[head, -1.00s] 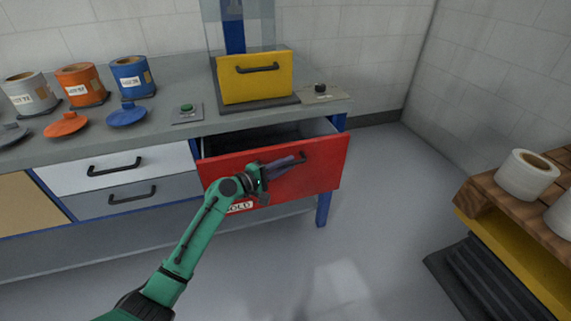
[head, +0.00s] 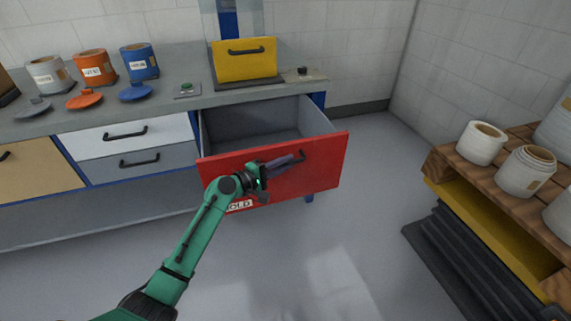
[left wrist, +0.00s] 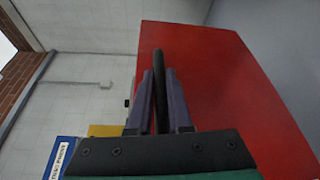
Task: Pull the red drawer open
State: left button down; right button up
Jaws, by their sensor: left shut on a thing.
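The red drawer (head: 320,165) is pulled well out of the workbench in the head view, and its grey inside looks empty. A white label partly reading "OLD" is on its lower front. Its black handle (head: 300,157) shows only at the right end, past my fingers. My left gripper (head: 284,163) is shut on the handle in front of the drawer. In the left wrist view the two purple fingers (left wrist: 160,105) stand on either side of the dark handle bar (left wrist: 159,65), with the red front (left wrist: 215,80) behind. My right gripper is not in view.
The worktop (head: 190,106) holds several pots with lids beside them, a green button (head: 186,86) and a yellow box-like cover (head: 245,60). A wooden pallet (head: 470,156) with white rolls stands at right. The floor (head: 350,240) between is clear.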

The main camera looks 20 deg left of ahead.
pick_arm(q)
jog(key=c, duration=0.8)
grip_release()
jog(key=shift+c, duration=0.2)
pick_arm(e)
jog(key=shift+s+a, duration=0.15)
pick_arm(q)
jog(key=shift+a, duration=0.1)
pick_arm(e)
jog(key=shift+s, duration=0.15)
